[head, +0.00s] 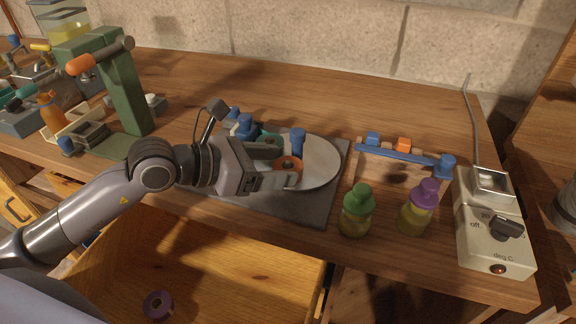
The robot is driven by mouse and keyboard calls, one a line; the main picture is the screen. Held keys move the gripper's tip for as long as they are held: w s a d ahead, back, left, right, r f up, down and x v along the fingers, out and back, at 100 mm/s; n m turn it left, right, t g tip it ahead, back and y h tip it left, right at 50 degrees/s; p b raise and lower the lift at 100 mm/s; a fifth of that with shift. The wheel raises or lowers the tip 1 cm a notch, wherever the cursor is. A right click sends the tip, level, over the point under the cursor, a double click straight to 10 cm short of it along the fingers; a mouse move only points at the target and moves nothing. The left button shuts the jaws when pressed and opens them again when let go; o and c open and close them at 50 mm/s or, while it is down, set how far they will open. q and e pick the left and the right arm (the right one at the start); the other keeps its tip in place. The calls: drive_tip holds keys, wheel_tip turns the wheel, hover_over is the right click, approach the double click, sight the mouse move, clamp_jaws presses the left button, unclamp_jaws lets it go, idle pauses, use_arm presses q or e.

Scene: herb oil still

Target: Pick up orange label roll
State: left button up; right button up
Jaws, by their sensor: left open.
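A purple roll (158,304) lies in the open drawer below. My right gripper does not show.
Small blue-topped items (298,140) stand close around my gripper. A temperature control box (492,235) sits at the right edge. A green press (122,90) stands left.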

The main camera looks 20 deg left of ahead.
use_arm(q)
drive_tip(key=shift+x, duration=0.8)
drive_tip(key=c, duration=0.8)
drive_tip(key=shift+c, duration=0.2)
drive_tip(key=shift+r, duration=0.15)
